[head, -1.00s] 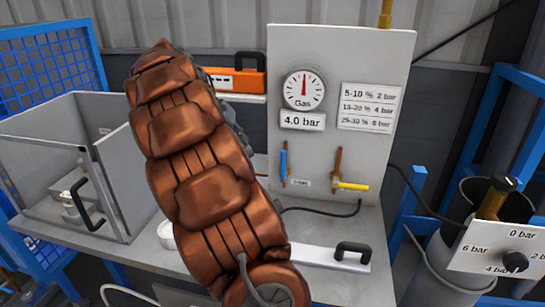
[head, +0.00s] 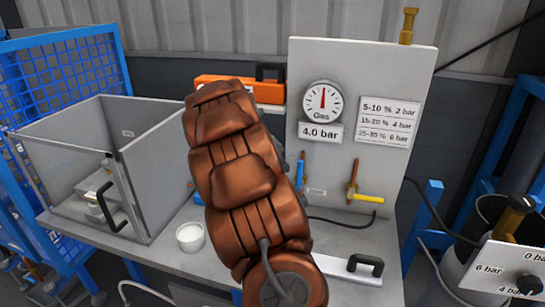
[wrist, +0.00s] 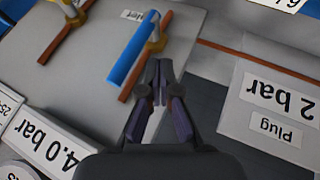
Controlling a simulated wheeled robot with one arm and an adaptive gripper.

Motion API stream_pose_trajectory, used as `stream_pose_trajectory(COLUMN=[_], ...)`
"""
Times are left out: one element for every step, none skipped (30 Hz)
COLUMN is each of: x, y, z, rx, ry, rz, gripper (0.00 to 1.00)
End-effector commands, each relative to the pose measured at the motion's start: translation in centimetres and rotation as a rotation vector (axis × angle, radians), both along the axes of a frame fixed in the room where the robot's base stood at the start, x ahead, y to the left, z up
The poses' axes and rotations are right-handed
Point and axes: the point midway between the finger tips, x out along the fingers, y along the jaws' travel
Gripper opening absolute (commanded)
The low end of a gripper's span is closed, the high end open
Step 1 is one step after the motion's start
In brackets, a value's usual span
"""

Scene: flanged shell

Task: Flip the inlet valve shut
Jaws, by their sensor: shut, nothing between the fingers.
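The blue valve handle (head: 301,171) is on the left of the grey gas panel (head: 340,70), lying along its copper pipe. In the wrist view the blue handle (wrist: 133,47) also runs alongside the pipe, near a small partly cut-off label that seems to read "Inlet" (wrist: 133,15). My gripper (wrist: 158,64) is shut and empty, its tips beside the blue handle; I cannot tell whether they touch it. The head view hides the fingers behind my arm. A yellow handle (head: 368,198) on the right pipe sits crosswise to that pipe.
A gauge (head: 323,101) and a "4.0 bar" sign (head: 321,132) are on the panel. A white cup (head: 190,237), an open-topped grey enclosure (head: 165,180) and a black-handled part (head: 364,265) are on the bench. An orange case (head: 225,80) stands behind my arm.

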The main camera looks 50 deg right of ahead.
Motion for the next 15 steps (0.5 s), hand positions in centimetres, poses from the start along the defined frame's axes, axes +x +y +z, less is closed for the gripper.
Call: stream_pose_trajectory(x=[-0.6,-0.8,-1.1,-1.3,-1.4,-1.6,-1.7,-1.7,-1.8,-1.8,-1.8,-1.8,-1.8,-1.8,-1.8], y=[-0.3,-0.5,-0.7,-0.8,-0.9,-1.0,-1.0,-1.1,-1.1,-1.1,-1.1,-1.1,-1.1,-1.2,-1.1], z=[0.3,0.3,0.3,0.2,0.2,0.2,0.2,0.2,0.2,0.1,0.1,0.1,0.1,0.1,0.1], rx=[0.002,0.001,0.000,0.000,-0.001,-0.001,-0.001,-0.001,-0.002,-0.002,-0.002,-0.002,-0.002,-0.002,-0.001], ry=[0.000,0.000,-0.001,-0.001,-0.001,-0.001,-0.001,0.000,-0.001,-0.001,-0.001,-0.001,-0.001,-0.001,-0.001], rz=[-0.002,-0.001,-0.001,-0.001,0.000,0.000,0.000,0.000,0.001,0.001,0.001,0.001,0.001,0.001,0.001], gripper=[0.00,0.00,0.00,0.00,0.00,0.00,0.00,0.00,0.00,0.00,0.00,0.00,0.00,0.00,0.00])
